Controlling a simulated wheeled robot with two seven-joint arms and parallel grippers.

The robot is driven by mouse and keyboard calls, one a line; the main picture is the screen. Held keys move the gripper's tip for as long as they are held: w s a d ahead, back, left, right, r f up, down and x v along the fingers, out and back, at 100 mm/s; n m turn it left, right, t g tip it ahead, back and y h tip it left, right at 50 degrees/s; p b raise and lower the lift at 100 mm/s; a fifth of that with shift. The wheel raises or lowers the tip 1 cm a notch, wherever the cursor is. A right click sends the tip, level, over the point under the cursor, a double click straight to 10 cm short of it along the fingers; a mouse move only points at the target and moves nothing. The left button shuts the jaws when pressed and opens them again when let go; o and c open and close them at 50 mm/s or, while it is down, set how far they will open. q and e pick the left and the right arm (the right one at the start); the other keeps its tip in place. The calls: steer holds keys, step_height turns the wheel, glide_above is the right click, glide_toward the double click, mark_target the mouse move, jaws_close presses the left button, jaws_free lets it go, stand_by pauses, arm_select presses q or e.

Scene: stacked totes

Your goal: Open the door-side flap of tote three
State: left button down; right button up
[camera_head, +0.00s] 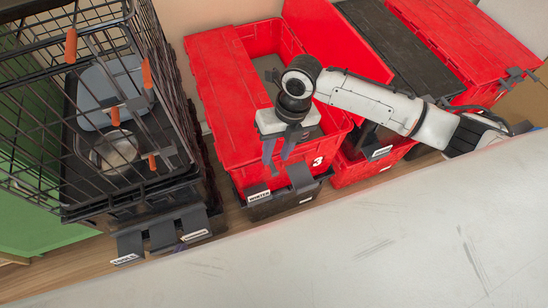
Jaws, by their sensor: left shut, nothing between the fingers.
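Tote three (318,161) is red with a white "3" on its front end. A ridged red flap (225,85) lies over its left part. To the right of this flap the tote is open, with a dark grey interior (268,65) partly in sight. My right gripper (279,152) comes in from the right and points down over the tote's front end. Its two dark fingers are apart with nothing visible between them. Its arm hides part of the tote's right side. I cannot tell whether the fingers touch the tote. My left gripper is not in view.
A black wire cage (100,120) with orange clips and a metal bowl (115,150) stands at left. A red panel (325,40), a dark lid (395,45) and another red lid (470,35) are at right. A pale surface (370,250) fills the foreground.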

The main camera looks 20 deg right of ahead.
steer(key=shift+a+f, duration=0.25)
steer(key=shift+f, duration=0.85)
steer(key=shift+a+f, duration=0.1)
steer(key=shift+f, duration=0.25)
jaws_close()
steer(key=shift+w+r, duration=0.1)
